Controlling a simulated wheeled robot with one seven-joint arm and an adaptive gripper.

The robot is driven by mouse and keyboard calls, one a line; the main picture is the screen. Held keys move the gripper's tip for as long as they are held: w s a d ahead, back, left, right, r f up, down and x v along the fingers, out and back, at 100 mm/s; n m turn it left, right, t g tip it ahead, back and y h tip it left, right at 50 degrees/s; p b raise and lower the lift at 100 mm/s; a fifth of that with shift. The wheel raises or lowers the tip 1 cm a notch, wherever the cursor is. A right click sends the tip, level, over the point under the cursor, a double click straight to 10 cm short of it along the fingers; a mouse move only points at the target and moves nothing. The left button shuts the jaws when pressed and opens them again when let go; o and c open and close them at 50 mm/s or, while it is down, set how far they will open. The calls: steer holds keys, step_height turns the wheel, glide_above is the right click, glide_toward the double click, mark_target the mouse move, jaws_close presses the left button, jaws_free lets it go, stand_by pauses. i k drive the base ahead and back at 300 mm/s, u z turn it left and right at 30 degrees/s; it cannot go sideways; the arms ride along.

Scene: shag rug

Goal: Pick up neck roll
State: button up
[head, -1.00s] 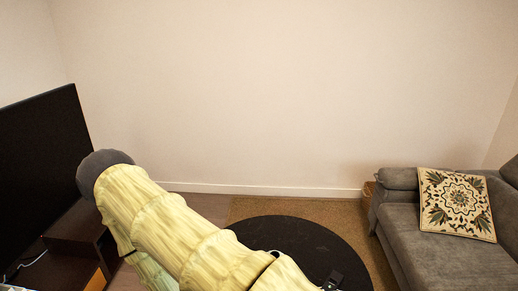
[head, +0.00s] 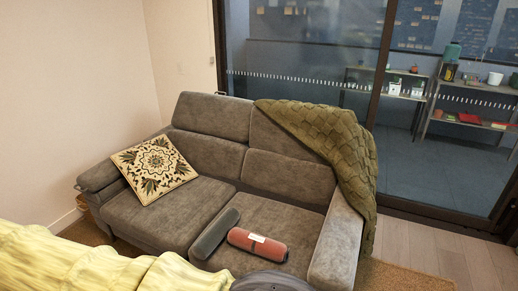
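Two roll-shaped things lie side by side on the seat of the grey sofa (head: 150,218). One is a dark grey cylinder (head: 213,233), lying at a slant across the seat. The other is a reddish-orange cylinder (head: 257,245) with a white label on top and dark ends, just right of the grey one. I cannot tell for sure which is the neck roll. My yellow-covered arm crosses the lower left of the head view, and a dark rounded part of it shows at the bottom middle. My gripper is not in view.
A patterned square cushion (head: 154,168) leans at the sofa's left end. A green knitted throw (head: 340,150) hangs over its right back corner and arm. Behind is a glass door (head: 300,85) with shelves (head: 465,105) beyond. Rug (head: 405,277) and wood floor lie at the right.

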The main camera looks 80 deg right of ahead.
mark_target(206, 244)
steer(key=z, duration=1.85)
steer(key=i, duration=1)
